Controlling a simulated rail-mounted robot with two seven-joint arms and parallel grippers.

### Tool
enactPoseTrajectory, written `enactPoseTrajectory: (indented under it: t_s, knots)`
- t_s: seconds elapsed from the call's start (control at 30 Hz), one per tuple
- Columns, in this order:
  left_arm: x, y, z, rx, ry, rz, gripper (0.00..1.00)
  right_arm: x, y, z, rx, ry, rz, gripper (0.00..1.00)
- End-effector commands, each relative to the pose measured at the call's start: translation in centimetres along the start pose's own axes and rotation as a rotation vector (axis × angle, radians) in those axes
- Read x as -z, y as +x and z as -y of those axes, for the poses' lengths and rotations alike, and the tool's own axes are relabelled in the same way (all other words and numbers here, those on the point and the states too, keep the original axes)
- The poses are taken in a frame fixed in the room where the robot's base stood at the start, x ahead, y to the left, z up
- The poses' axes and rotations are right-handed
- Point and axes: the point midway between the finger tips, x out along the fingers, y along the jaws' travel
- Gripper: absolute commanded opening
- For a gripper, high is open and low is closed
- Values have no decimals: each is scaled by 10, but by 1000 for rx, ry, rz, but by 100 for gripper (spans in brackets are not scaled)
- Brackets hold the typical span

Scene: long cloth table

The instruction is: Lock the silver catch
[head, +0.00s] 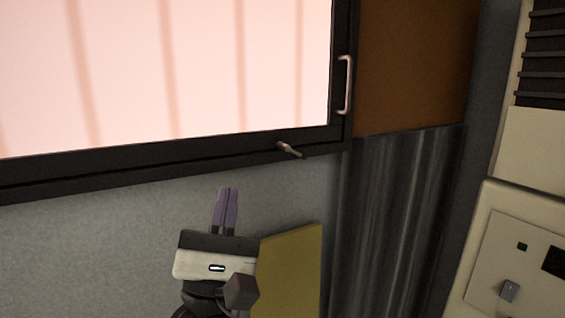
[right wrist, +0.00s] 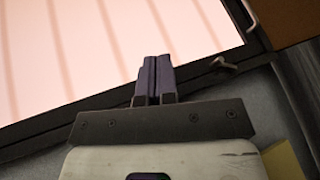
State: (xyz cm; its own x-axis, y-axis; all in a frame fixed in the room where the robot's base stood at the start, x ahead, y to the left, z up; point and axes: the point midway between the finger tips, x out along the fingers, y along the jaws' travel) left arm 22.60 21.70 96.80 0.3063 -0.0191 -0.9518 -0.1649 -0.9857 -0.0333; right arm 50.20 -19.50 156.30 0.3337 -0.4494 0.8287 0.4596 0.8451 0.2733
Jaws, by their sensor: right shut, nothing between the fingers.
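The silver catch (head: 290,149) is a small lever on the lower rail of the dark window frame (head: 200,156), near its right corner. It points down and to the right. In the right wrist view the catch (right wrist: 223,65) shows at the upper right, on the dark frame. My right gripper (head: 228,190) is shut and empty, with purple fingers pointing up, below and left of the catch and apart from it in the picture. Its fingertips (right wrist: 155,58) also show in the right wrist view. My left gripper is in neither view.
A silver handle (head: 346,85) stands on the right side of the window frame. A yellow panel (head: 291,270) is beside my right gripper. A dark ribbed metal surface (head: 395,220) and a beige cabinet with controls (head: 515,260) are to the right. The grey wall (head: 90,250) at left is clear.

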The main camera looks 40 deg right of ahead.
Motion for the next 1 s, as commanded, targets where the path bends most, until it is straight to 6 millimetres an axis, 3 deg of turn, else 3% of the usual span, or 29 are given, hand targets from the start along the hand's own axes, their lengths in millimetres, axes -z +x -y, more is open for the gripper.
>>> enactPoseTrajectory:
  t_s: [0.2, 0.4, 1.0]
  knots:
    - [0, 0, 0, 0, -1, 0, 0, 34, -7, 30, 240, 321, -149, 0]
    - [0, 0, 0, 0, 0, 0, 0, 50, -16, 45, 383, 490, -199, 0]
    - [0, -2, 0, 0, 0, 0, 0, 56, -17, 50, 435, 546, -209, 0]
